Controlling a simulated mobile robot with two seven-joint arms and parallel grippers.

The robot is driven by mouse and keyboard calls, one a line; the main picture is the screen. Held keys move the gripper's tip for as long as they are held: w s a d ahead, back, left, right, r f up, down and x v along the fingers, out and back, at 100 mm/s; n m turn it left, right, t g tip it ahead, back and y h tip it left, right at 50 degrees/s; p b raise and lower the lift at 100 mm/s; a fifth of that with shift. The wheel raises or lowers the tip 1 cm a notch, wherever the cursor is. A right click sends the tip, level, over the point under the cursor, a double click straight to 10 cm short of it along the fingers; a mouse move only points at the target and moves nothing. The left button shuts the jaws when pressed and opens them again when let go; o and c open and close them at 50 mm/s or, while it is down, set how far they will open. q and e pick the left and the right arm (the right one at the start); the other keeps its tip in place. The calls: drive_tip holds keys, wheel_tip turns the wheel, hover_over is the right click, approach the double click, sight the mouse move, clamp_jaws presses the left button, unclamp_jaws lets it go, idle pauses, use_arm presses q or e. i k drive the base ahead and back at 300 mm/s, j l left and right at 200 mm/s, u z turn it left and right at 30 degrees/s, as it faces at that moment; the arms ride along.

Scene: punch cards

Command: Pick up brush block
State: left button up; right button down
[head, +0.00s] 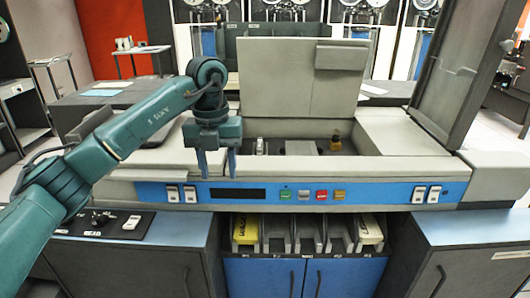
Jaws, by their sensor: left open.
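My left gripper (217,172) hangs with its fingers pointing down in front of the left part of the card machine. Its two fingers are apart with nothing between them. Behind and to its right is the machine's open bay (315,152), under a raised beige lid (288,85). In the bay I see a small white-topped piece (259,146), a grey block (300,147) and a small amber-brown piece (336,141). I cannot tell for sure which is the brush block. My right gripper is not in view.
The blue front panel (378,193) carries switches and coloured buttons. Below it are card pockets (307,232), some holding cards. A dark panel (466,70) stands upright at the right.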

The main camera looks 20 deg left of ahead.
sight(260, 145)
drive_tip(key=i, duration=1.2)
